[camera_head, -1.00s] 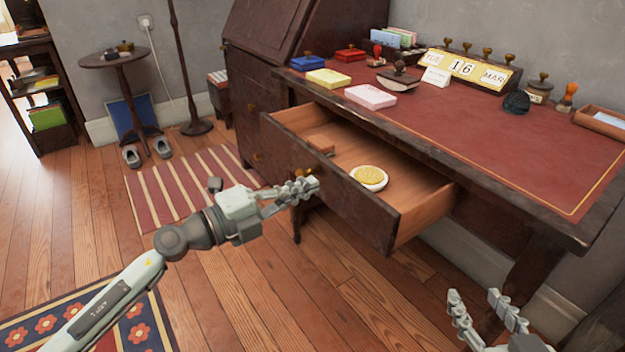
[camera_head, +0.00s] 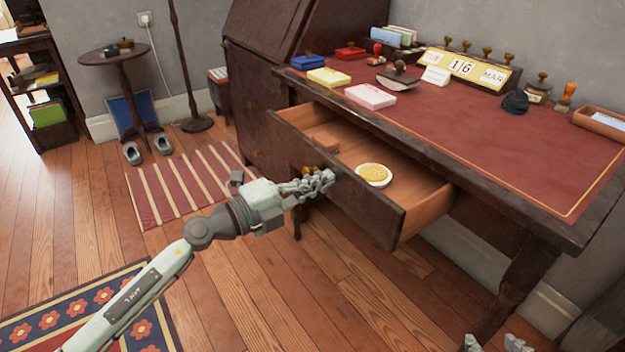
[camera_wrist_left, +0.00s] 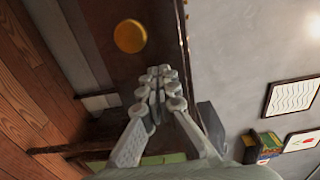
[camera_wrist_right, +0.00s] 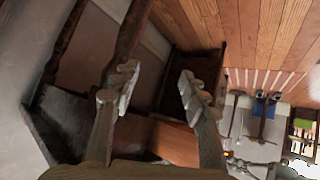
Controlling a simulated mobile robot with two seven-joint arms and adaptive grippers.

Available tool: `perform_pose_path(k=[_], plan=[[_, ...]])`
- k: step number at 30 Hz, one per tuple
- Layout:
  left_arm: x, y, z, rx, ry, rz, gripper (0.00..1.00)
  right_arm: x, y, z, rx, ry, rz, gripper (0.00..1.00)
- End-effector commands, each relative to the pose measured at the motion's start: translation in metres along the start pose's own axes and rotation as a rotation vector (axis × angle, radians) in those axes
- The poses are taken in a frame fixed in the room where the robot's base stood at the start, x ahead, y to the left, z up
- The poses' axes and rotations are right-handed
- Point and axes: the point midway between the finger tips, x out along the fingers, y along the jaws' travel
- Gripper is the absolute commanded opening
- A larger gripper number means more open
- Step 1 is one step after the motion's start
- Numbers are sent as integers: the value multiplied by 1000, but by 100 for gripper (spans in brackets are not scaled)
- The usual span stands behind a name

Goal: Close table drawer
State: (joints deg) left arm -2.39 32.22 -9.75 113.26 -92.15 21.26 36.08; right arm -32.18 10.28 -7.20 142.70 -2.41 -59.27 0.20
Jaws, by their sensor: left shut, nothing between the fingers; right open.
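The table drawer (camera_head: 345,206) of the dark wooden desk is pulled out, its front facing the room. Inside it lie a round yellow-and-white item (camera_head: 373,175) and a brown block (camera_head: 323,141). My left gripper (camera_head: 325,182) is shut and empty, with its fingertips at the drawer front near the brass knob. In the left wrist view, the round brass knob (camera_wrist_left: 130,36) is beside the shut fingers (camera_wrist_left: 160,85). My right gripper (camera_head: 495,345) is only partly in view at the lower edge. In the right wrist view (camera_wrist_right: 160,90) it is open and empty.
The desk top (camera_head: 480,130) carries stamps, a calendar block (camera_head: 462,66), a pink box (camera_head: 370,96) and a yellow box (camera_head: 329,77). A desk leg (camera_head: 515,290) stands at the right. The wooden floor in front of the drawer is clear.

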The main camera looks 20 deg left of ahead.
Motion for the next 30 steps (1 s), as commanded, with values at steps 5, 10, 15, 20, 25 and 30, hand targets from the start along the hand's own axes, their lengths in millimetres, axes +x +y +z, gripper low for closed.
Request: perform_pose_path(k=[5, 10, 15, 20, 25, 30], plan=[[22, -5, 0, -1, 0, -1, 0, -20, 31, 58, 1, -284, 66, 44], [42, -4, 0, 0, -1, -1, 0, -49, 55, 106, 16, -527, 122, 44], [60, -4, 0, -1, -1, -2, 0, -46, 60, 126, 24, -602, 127, 44], [80, -3, 0, -1, 0, -1, 0, -30, 58, 134, 25, -606, 115, 44], [108, -4, 0, -1, 0, -2, 0, -15, 56, 145, 28, -612, 104, 44], [139, -2, 0, 0, -1, -2, 0, -4, 54, 153, 30, -615, 97, 44]])
